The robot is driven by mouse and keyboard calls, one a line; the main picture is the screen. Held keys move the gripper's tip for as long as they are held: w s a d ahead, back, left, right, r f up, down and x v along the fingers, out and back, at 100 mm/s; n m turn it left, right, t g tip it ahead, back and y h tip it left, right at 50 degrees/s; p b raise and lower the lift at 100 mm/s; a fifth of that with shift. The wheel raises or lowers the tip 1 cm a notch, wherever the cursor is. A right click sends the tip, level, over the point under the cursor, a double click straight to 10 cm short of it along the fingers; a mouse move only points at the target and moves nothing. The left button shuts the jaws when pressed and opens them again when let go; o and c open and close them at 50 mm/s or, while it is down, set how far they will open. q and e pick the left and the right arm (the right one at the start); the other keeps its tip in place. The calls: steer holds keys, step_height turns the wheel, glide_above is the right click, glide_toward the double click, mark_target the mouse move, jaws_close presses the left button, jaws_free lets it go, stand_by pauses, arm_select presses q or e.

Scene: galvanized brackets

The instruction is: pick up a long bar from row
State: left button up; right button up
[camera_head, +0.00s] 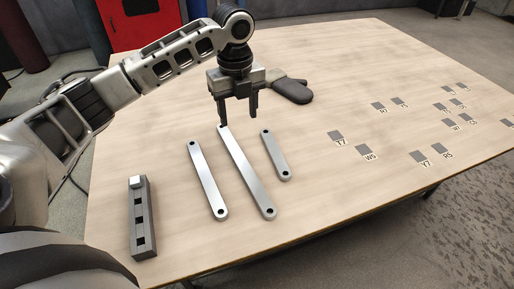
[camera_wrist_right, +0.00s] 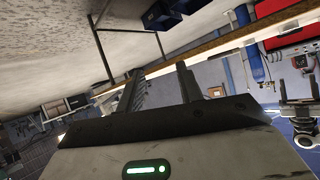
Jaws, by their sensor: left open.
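Three flat silver bars with a hole at each end lie side by side on the wooden table. The longest bar (camera_head: 246,171) is in the middle, a medium bar (camera_head: 207,180) is to its left and a shorter bar (camera_head: 276,155) to its right. My left gripper (camera_head: 238,117) is open, pointing down at the far end of the longest bar. One finger appears close to that end; I cannot tell whether it touches. My right gripper (camera_wrist_right: 160,75) shows in the right wrist view with its fingers apart and nothing between them.
A dark block with square holes (camera_head: 142,220) stands at the table's near left. A dark mitt-like object (camera_head: 292,91) lies behind my left gripper. The table (camera_head: 320,200) is clear right of the bars.

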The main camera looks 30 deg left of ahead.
arm_select(q)
steer(key=b, duration=0.1)
glide_above(242, 162)
step_height(242, 162, down, 9)
steer(key=shift+s+a, duration=0.1)
steer(key=shift+s, duration=0.05)
step_height(242, 162, down, 5)
steer(key=shift+f+b, duration=0.2)
steer(key=shift+b, duration=0.15)
steer(key=shift+f, duration=0.55)
jaws_close()
steer(key=shift+r, duration=0.1)
arm_select(e)
steer(key=shift+s+a+f, duration=0.15)
steer(key=shift+s+f, duration=0.4)
steer(key=shift+f, duration=0.1)
